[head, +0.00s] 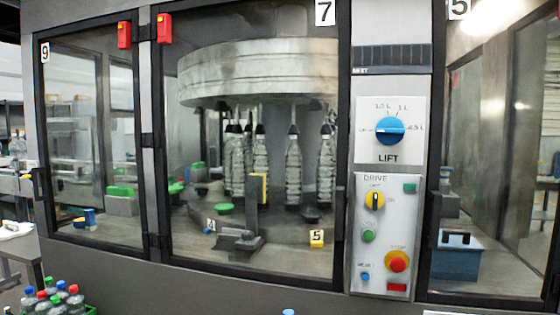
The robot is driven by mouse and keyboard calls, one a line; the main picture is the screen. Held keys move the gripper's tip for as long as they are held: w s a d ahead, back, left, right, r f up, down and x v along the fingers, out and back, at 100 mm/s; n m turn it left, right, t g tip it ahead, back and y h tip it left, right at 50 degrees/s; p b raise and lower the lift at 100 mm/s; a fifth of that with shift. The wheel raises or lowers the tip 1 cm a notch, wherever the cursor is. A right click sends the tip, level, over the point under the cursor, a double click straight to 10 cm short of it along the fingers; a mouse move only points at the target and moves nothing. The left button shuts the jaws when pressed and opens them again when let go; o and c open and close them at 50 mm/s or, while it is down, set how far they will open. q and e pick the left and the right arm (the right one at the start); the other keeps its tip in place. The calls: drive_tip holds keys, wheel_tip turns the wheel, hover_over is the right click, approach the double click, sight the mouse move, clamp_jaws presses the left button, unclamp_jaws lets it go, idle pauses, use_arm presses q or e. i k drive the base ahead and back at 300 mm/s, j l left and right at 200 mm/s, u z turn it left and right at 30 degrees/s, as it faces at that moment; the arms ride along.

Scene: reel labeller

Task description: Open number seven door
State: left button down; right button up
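The number seven door (342,130) is a large glass panel in a black frame at the middle of the head view. Its white label "7" (325,12) is at the top right corner. The door looks shut. Dark hinge-like fittings (149,141) are on its left side, between it and the number nine door. Bottles and a round metal drum (260,72) show behind the glass. Neither of my grippers is in view.
A control panel with a blue LIFT knob (390,130) and red stop button (397,261) is right of the door. The number nine door (45,120) is left, the number five door (425,150) right. A green crate (90,309) of capped bottles stands at lower left.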

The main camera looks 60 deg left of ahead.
sight(159, 33)
drive_tip(key=u, duration=2.4)
